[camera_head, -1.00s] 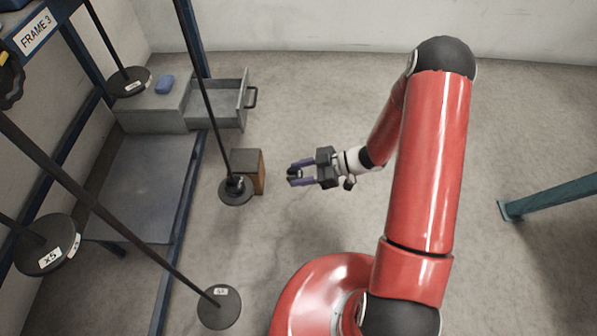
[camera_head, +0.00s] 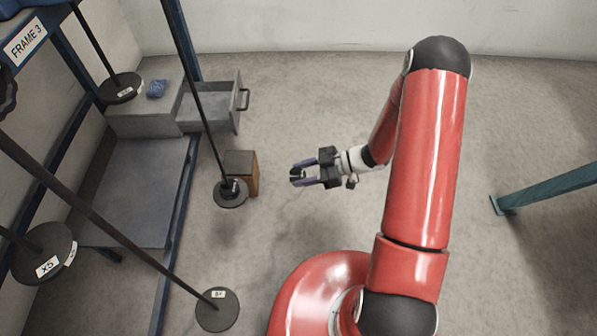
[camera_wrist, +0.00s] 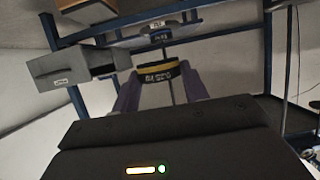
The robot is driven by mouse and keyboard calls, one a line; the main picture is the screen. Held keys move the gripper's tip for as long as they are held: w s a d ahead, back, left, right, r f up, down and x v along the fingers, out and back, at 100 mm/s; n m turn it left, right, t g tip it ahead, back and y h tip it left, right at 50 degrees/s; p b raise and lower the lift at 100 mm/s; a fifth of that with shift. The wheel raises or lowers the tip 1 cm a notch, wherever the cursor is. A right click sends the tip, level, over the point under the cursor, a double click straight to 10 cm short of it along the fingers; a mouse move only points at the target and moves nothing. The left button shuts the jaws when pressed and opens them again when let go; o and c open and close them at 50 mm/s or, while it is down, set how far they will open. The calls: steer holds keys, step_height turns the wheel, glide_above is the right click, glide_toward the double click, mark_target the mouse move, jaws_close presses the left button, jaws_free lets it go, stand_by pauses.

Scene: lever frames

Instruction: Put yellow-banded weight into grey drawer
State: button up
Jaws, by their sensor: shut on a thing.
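My gripper (camera_head: 303,173) is shut on a small dark weight (camera_head: 296,174), held in the air over the floor to the right of the frame. In the wrist view the weight (camera_wrist: 157,74) shows a yellow band and upside-down lettering between my purple fingers. The grey drawer (camera_head: 223,118) is pulled open from its grey cabinet (camera_head: 150,122), left of and beyond my gripper. The drawer's inside looks empty from here. The grey drawer unit also shows at the left of the wrist view (camera_wrist: 62,77).
A blue object (camera_head: 156,88) lies on the cabinet. A brown box (camera_head: 241,172) stands on the floor beside a rod with a round dark disc (camera_head: 230,194), left of my gripper. Other rods with discs (camera_head: 217,310) hang nearer. A teal leg (camera_head: 545,188) is at right.

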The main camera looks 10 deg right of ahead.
steer(key=shift+s+d+p, duration=0.15)
steer(key=shift+d+p, duration=0.15)
steer(key=shift+d, duration=1.4)
steer(key=w+a+r+m+t+h, duration=0.2)
steer(key=w+r+m+t+h, duration=0.25)
steer(key=w+m+t, duration=0.45)
steer(key=s+d+r+m+t+h, duration=0.2)
steer(key=d+r+m+t+h, duration=0.1)
steer(key=d+r+m+h, duration=0.2)
steer(key=shift+s+d+r+m+t+h, duration=0.15)
steer(key=shift+d+m+t+h, duration=0.15)
steer(key=shift+d+m+h, duration=1.45)
